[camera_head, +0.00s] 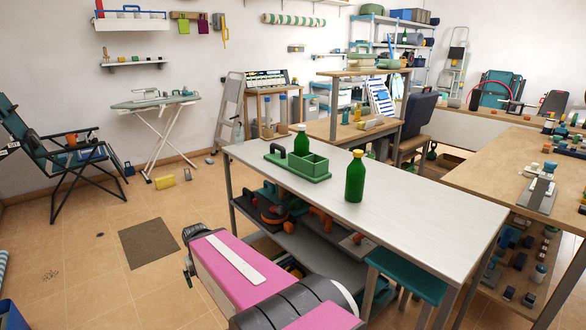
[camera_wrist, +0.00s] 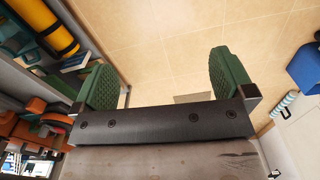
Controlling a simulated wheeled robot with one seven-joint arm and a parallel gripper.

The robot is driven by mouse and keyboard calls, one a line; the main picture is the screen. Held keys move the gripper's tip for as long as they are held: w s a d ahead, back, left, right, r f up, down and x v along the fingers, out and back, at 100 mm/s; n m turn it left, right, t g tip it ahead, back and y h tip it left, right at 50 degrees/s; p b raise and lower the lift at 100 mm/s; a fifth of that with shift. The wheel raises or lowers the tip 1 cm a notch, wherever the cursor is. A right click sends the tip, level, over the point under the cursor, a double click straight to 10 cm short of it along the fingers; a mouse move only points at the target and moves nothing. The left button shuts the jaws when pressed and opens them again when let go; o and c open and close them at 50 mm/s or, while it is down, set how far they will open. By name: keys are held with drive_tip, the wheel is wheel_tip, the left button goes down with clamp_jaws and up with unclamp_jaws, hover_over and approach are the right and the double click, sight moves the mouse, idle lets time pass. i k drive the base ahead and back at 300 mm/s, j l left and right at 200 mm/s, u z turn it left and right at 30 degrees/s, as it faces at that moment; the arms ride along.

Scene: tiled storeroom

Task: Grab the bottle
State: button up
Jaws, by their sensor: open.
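A green bottle (camera_head: 355,178) with a yellow-orange cap stands upright on the white table (camera_head: 420,222), near its front edge. A second green bottle (camera_head: 301,141) stands at the green caddy (camera_head: 312,167) with a handle, left of the first; its lower part is hidden by the caddy. My gripper (camera_wrist: 165,82) is open and empty in the wrist view, its two green ridged pads wide apart over the tiled floor. In the head view my arm reaches to the left, in front of the table, and the gripper there is mostly hidden. No bottle shows in the wrist view.
The table's lower shelf (camera_head: 330,262) holds tools and orange items. A teal stool (camera_head: 405,276) stands at the table's front right. A wooden workbench (camera_head: 520,170) with many small things is at the right. Open floor with a dark mat (camera_head: 148,243) lies left.

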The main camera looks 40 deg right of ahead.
sight(356, 171)
drive_tip(key=i+j+z, duration=0.2)
drive_tip(key=z, duration=0.25)
drive_tip(key=i+j+z, duration=0.2)
drive_tip(key=z, duration=0.25)
drive_tip(key=i+j+z, duration=0.1)
drive_tip(key=j+z, duration=0.25)
drive_tip(key=z, duration=0.15)
drive_tip(key=j+z, duration=0.45)
drive_tip(key=i+j+z, duration=0.1)
drive_tip(key=j+z, duration=0.2)
drive_tip(key=z, duration=0.15)
